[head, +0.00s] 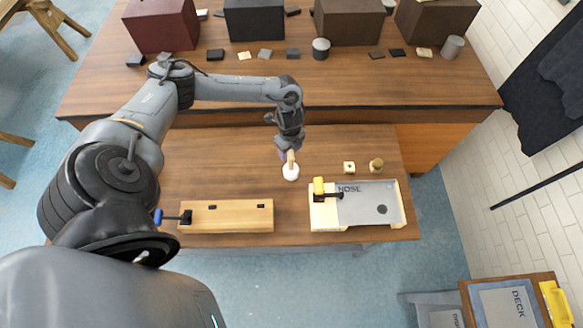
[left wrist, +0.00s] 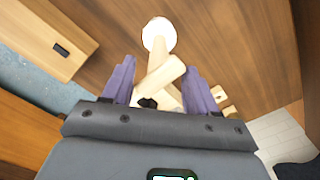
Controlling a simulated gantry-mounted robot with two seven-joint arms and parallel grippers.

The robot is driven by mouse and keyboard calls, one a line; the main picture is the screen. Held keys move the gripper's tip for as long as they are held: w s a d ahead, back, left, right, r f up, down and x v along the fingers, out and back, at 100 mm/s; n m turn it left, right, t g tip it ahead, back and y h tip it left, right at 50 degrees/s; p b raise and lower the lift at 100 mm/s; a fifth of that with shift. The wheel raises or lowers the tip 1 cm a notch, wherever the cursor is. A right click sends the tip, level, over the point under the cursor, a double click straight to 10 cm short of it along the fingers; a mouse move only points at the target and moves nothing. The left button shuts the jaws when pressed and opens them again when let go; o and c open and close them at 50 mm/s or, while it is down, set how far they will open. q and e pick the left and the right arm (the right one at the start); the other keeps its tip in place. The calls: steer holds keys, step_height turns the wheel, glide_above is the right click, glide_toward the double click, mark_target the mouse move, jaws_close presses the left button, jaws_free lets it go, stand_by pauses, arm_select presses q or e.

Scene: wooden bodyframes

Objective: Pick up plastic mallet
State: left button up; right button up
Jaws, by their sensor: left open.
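The gripper hides part of the handle in the head view. My right gripper is in neither view.
A wooden block with a blue-handled clamp (head: 226,216) lies left on the workbench. A fixture with a grey NOSE plate (head: 370,203) and yellow clamp lies right. Two small wooden pieces (head: 349,167) (head: 376,165) sit behind it. Boxes and small blocks line the back table (head: 240,90).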

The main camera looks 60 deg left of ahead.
mark_target(291, 158)
arm_select(q)
steer(key=shift+d+f+p, duration=0.2)
steer(key=shift+f+p, duration=0.2)
steer(key=shift+f, duration=2.45)
steer(key=shift+c, duration=0.5)
jaws_close()
